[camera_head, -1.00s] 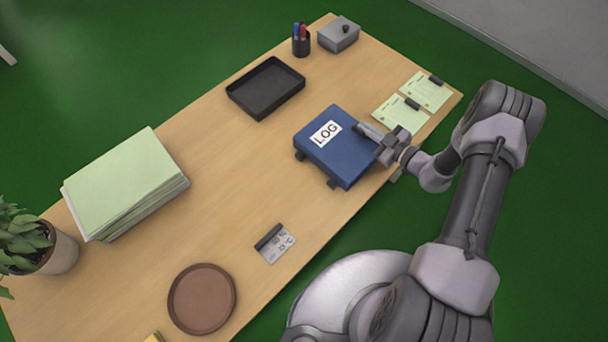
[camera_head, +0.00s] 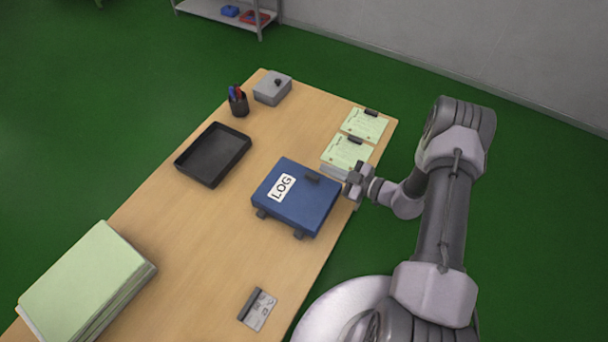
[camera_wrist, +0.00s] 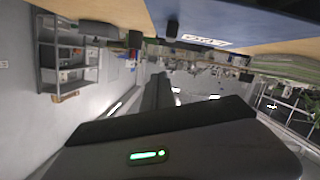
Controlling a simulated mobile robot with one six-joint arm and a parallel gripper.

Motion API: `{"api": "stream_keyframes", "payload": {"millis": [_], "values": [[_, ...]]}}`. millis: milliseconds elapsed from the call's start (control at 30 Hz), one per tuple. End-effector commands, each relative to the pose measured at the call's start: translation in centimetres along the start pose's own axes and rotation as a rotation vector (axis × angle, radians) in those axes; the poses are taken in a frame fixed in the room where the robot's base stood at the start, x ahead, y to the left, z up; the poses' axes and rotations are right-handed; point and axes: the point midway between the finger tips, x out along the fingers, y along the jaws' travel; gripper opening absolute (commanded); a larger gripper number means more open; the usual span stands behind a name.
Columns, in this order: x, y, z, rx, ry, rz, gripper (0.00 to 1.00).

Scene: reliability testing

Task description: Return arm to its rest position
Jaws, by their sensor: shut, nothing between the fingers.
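My gripper (camera_head: 354,182) is shut and empty, at the right edge of the blue log binder (camera_head: 310,212) in the head view. I cannot tell whether it touches the binder. The binder lies on the wooden table (camera_head: 190,235) with its white LOG label facing up. In the wrist view the blue binder (camera_wrist: 240,26) shows at the top, upside down, with its label beneath it. The dark body of my wrist fills the bottom of the wrist view, and the fingertips are not clear there.
Two clipboards with green sheets (camera_head: 365,127) lie behind the gripper. A black tray (camera_head: 213,155), pen cup (camera_head: 238,105), grey box (camera_head: 272,90), green paper stack (camera_head: 85,280) and small display card (camera_head: 258,310) are on the table.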

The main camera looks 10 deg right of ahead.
Motion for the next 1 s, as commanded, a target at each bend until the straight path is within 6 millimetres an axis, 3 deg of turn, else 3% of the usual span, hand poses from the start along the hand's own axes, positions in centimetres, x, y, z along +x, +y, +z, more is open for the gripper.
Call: {"api": "stream_keyframes", "payload": {"millis": [100,233,467,567,667,800,900,1000], "values": [[-3.3,0.5,0.2,0.001,-0.001,0.006,0.0],[-5.5,0.6,0.2,0.0,0.0,0.004,0.0],[-6.3,0.6,0.1,-0.015,0.003,-0.004,0.0],[-5.6,1.1,-2.7,-0.215,0.023,-0.084,0.0],[-4.9,0.8,-9.1,-0.704,0.095,-0.267,0.0],[-6.0,-3.0,-18.4,-1.578,0.314,-0.561,0.0],[-8.5,-6.6,-23.1,-2.223,0.557,-0.757,0.0],[-11.9,-9.8,-26.0,-2.845,0.884,-0.949,0.0]]}}
